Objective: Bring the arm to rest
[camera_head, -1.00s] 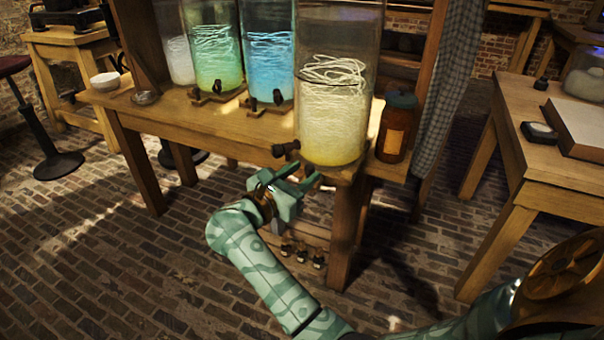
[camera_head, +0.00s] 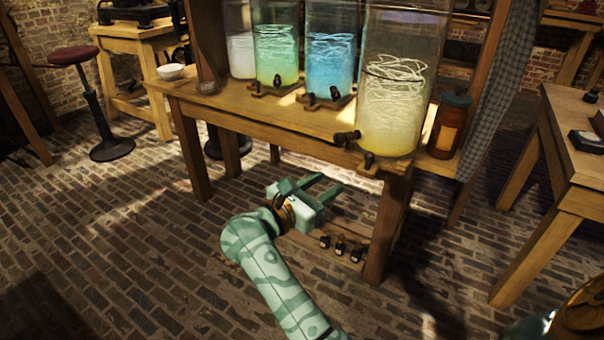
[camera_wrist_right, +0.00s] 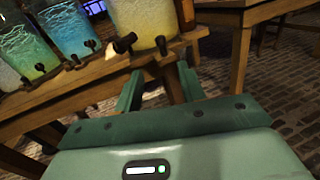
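My right gripper (camera_head: 318,190) is a green parallel gripper in front of the wooden table, below the level of its top. Its two fingers are apart with nothing between them. In the right wrist view the two fingers (camera_wrist_right: 158,90) also stand apart and empty, pointing toward the table's front. The arm behind it is pale green with darker patterns and comes up from the bottom of the head view. My left gripper is not in view.
The table (camera_head: 270,128) holds a yellow jar (camera_head: 392,110), a blue jar (camera_head: 330,62), a green jar (camera_head: 277,58) and a brown bottle (camera_head: 447,130). Small black-topped items (camera_head: 340,246) sit on a low shelf. A stool (camera_head: 92,95) stands left. Brick floor lies open at left.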

